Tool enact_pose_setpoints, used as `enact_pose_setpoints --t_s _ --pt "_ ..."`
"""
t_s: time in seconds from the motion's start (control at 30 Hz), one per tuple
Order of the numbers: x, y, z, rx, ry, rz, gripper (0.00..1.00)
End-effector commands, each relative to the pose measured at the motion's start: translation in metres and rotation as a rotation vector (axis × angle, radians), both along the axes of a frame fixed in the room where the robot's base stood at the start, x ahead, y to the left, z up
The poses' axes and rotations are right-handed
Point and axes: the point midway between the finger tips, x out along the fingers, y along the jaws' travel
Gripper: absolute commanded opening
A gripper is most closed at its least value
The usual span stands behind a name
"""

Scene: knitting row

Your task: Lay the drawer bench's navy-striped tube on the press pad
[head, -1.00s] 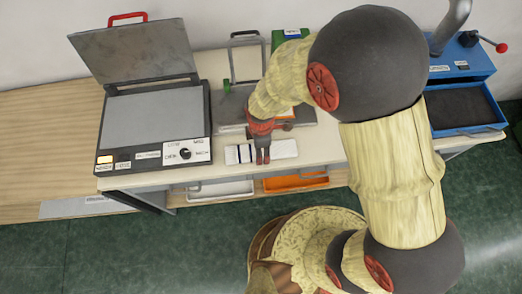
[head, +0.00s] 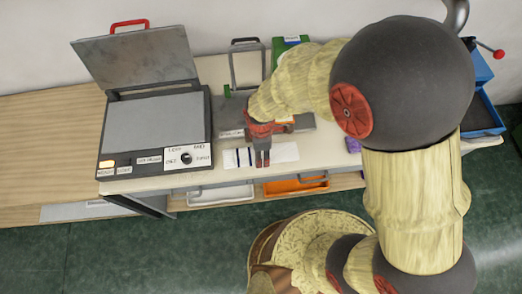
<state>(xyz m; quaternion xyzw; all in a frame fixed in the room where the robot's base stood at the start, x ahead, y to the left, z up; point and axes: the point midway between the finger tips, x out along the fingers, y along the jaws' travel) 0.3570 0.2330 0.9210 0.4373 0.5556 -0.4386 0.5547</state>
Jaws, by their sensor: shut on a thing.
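The navy-striped tube (head: 238,157) is a flat white piece with dark navy stripes near its left end. It lies across the front of the bench top, in the middle of the head view. My gripper (head: 262,162) points down on the tube's middle and is shut on it, covering part of it. I cannot tell whether the tube is clear of the bench. The press (head: 199,150) stands open to the left, its lid tilted up at the back. Its grey pad (head: 155,120) is bare.
A metal frame (head: 233,68) and a green box (head: 280,46) stand behind my gripper. A white drawer (head: 220,193) and an orange drawer (head: 296,186) sit below the bench front. A blue tray unit (head: 486,118) is at the right, partly behind my arm. A small purple thing (head: 353,145) lies on the bench.

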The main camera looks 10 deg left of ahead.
Motion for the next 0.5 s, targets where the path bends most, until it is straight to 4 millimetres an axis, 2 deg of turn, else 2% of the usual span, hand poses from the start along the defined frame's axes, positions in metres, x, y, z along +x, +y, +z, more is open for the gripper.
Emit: enact_pose_setpoints --t_s 0.03,0.2,0.3,0.5 --pt "-0.010 0.001 0.016 0.003 -0.004 0.004 0.37" --pt "-0.045 0.000 0.052 0.003 -0.002 0.006 0.37" --pt "-0.070 -0.001 0.061 0.001 -0.002 0.007 0.37" --pt "-0.106 -0.002 0.076 0.001 -0.002 0.006 0.37"
